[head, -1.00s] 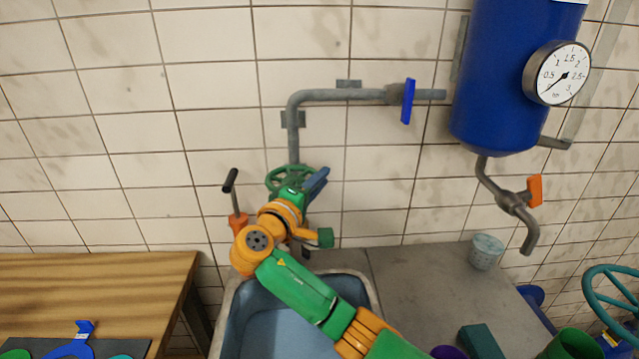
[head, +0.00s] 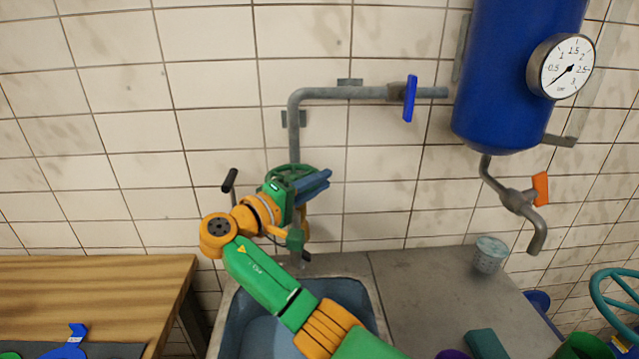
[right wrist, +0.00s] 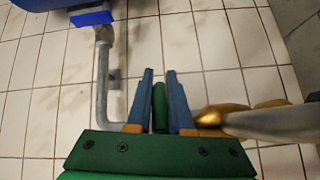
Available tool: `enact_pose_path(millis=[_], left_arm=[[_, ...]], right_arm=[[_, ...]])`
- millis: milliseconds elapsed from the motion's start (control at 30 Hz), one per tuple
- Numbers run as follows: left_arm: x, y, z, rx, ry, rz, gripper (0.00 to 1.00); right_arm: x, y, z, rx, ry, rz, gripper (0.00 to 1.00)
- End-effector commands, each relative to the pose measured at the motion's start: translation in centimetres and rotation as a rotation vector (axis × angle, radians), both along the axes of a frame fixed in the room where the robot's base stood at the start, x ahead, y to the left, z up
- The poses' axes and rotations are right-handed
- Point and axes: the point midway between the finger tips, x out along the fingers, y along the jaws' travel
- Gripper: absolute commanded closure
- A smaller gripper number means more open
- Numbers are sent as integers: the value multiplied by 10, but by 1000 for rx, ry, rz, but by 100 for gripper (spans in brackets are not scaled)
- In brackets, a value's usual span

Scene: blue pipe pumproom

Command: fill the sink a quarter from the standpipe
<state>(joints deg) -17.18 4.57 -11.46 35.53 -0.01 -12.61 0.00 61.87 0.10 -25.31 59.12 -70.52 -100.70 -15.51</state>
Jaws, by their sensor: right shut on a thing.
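The standpipe (head: 294,130) is a grey pipe on the tiled wall, with a green handwheel (head: 290,170) at the lower end of its vertical run. My right gripper (head: 316,186) is at the wheel, its blue fingers pointing right. In the right wrist view, the fingers are shut on a green part of the handwheel (right wrist: 160,105). The sink (head: 375,318) is below, partly hidden by my right arm. Its inside looks blue; I cannot tell the water level. The pipe's outlet is mostly hidden behind my gripper. My left gripper is not in view.
A blue lever (head: 410,98) sits on the upper pipe. A blue tank (head: 510,80) with a gauge (head: 562,67) and orange-handled tap (head: 540,189) hangs at right. A perforated cup (head: 490,254) stands on the grey counter (head: 425,290). A wooden table (head: 90,285) is at left.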

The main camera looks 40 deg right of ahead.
Motion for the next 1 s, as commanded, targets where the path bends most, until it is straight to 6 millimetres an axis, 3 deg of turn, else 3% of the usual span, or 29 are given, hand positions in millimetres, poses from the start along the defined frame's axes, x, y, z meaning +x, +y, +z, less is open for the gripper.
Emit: enact_pose_path(millis=[200, 233, 333, 667, 833, 1000], left_arm=[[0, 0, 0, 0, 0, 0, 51], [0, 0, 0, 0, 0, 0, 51], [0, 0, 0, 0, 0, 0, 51], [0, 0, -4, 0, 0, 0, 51], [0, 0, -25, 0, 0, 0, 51], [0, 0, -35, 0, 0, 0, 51]], right_arm=[[0, 0, 1, -1, -2, 2, 100], [0, 0, 1, -1, -2, 2, 78], [0, 0, 1, -1, -1, 2, 51], [0, 5, -2, 1, -1, 3, 51], [-7, 40, -6, 1, -2, 6, 51], [-13, 66, -3, -1, -1, 4, 51]])
